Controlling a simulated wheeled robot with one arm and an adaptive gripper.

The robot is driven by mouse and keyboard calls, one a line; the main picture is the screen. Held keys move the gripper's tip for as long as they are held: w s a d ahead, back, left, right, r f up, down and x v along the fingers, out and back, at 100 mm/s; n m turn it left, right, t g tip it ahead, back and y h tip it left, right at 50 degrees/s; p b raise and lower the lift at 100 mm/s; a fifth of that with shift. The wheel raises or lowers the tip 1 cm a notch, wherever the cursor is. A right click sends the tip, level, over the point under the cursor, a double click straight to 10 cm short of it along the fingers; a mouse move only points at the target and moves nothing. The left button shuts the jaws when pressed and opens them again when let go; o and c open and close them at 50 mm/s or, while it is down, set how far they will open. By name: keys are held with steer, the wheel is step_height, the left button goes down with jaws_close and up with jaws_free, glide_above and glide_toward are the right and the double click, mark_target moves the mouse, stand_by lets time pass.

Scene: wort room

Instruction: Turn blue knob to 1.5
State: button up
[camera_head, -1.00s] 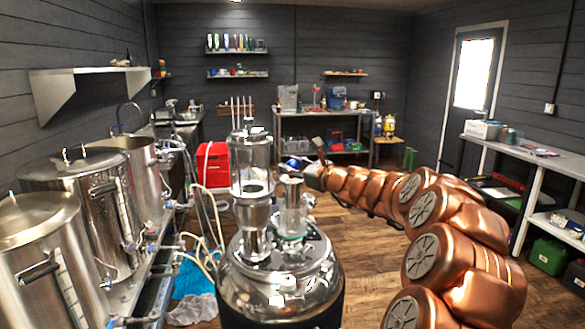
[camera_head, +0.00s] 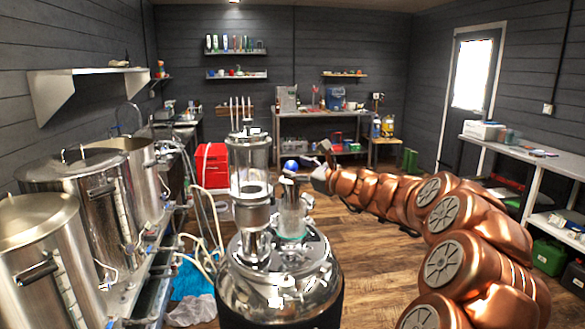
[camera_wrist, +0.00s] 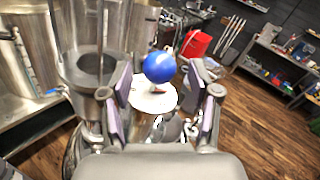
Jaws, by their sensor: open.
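The blue knob (camera_head: 291,166) is a round ball at the top of the clear column on the polished steel vessel (camera_head: 262,276). In the wrist view the blue knob (camera_wrist: 160,67) shows beyond and between my fingertips, above a pale round disc (camera_wrist: 153,96). My gripper (camera_wrist: 158,112) is open, with a finger on each side of the line to the knob, and holds nothing. In the head view my gripper (camera_head: 312,169) is just right of the knob, its fingers small and partly unclear. No scale or number is readable.
A taller glass column (camera_head: 249,165) stands left of the knob, close to my left finger in the wrist view. Steel tanks (camera_head: 88,190) and hoses line the left side. A red box (camera_head: 211,165) stands behind. The wooden floor (camera_head: 375,270) on the right is open.

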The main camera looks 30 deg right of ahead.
steer(key=s+d, duration=0.1)
steer(key=s, duration=0.8)
steer(key=shift+d, duration=0.4)
